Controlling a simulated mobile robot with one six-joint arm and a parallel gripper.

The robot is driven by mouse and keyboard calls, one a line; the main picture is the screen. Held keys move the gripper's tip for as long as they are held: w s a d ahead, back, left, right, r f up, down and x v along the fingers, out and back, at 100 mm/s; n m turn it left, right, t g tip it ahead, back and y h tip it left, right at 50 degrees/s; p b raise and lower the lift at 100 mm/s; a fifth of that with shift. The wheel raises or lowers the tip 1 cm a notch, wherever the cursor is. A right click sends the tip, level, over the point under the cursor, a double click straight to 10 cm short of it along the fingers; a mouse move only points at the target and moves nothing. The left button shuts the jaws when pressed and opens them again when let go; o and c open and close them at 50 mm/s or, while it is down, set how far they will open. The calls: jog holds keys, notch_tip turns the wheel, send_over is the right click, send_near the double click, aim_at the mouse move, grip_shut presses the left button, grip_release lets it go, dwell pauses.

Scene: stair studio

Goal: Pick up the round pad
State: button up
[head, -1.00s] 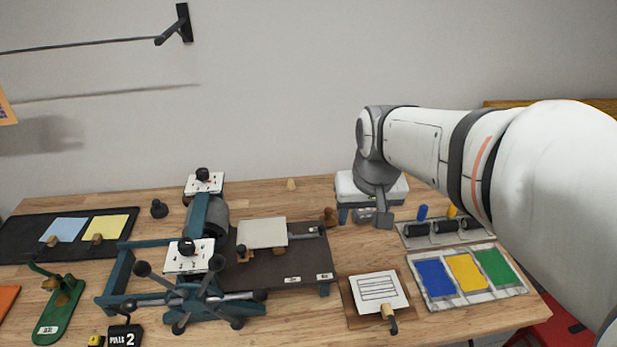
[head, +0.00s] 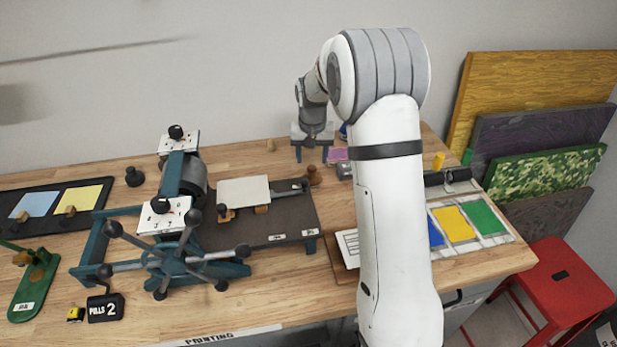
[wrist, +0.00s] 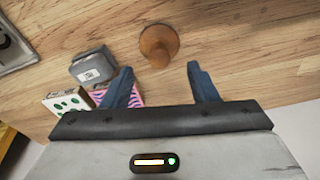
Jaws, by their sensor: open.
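A brown wooden piece with a rounded knob (head: 314,175) stands on the table to the right of the press; it is probably the round pad, but its underside is hidden. In the wrist view it (wrist: 158,45) stands just beyond my fingertips, roughly centred between them and apart from both. My gripper (head: 312,154) is open and empty, behind the knobbed piece in the head view. Its two blue fingers (wrist: 160,75) show in the wrist view. A dark knobbed piece (head: 134,177) stands farther left, behind the press.
A grey box (wrist: 92,66), a pink striped item (wrist: 133,95) and a dotted card (wrist: 68,102) lie close by my left finger. The printing press (head: 185,230) and its dark bed (head: 270,222) stand left. Colour trays (head: 470,220) lie right. Bare wood surrounds the knobbed piece.

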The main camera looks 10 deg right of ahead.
aim_at(312, 168)
jog(key=f, duration=0.2)
jog(key=f+p, duration=0.1)
jog(key=f, duration=0.3)
jog(key=shift+w+d, duration=0.1)
jog(key=shift+w, duration=0.25)
jog(key=shift+c, duration=0.5)
jog(key=shift+s, duration=0.1)
jog(key=c, duration=1)
